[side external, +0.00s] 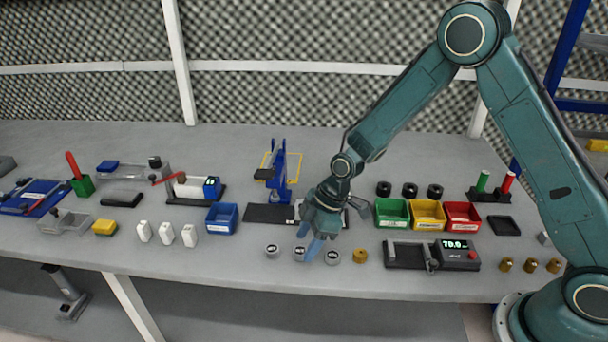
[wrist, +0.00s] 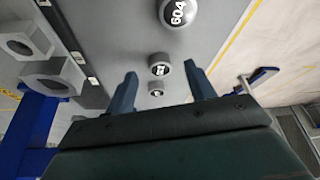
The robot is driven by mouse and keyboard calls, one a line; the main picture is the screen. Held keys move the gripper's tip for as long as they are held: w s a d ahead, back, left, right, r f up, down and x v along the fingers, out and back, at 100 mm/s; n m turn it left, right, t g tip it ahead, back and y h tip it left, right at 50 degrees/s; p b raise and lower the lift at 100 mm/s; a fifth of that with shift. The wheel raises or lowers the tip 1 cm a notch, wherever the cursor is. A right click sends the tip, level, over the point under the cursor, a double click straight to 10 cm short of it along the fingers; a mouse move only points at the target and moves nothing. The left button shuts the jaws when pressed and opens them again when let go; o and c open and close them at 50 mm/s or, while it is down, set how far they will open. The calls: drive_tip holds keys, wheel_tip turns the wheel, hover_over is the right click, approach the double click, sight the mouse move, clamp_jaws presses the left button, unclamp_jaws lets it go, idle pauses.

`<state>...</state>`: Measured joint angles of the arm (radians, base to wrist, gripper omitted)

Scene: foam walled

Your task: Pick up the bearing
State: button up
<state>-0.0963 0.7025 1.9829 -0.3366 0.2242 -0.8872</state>
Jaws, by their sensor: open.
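Several short grey cylinders with white number labels, likely the bearings, stand in a row near the table's front edge: a left one (side external: 272,251), a middle one (side external: 299,254) and a right one (side external: 332,257). My gripper (side external: 310,243) is open and points down just over this row, its fingers close to the middle one. In the wrist view my gripper (wrist: 161,84) has its fingers apart, with two small labelled cylinders showing between and beyond them. A larger-looking cylinder marked 604 (wrist: 180,12) is at the top. Contact cannot be told.
A brass cylinder (side external: 360,256) stands right of the row, then a scale (side external: 458,254). Behind are a green bin (side external: 392,213), a yellow bin (side external: 428,214), a red bin (side external: 462,216) and a blue press (side external: 278,178). White bottles (side external: 166,234) stand to the left.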

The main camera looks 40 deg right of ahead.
drive_tip(key=shift+x, duration=0.9)
drive_tip(key=c, duration=1.1)
drive_tip(key=shift+r, duration=0.2)
wheel_tip(320, 180, up, 20)
drive_tip(key=shift+f, duration=0.15)
idle(0.4)
wheel_tip(320, 180, up, 9)
hover_over(305, 250)
idle(1.7)
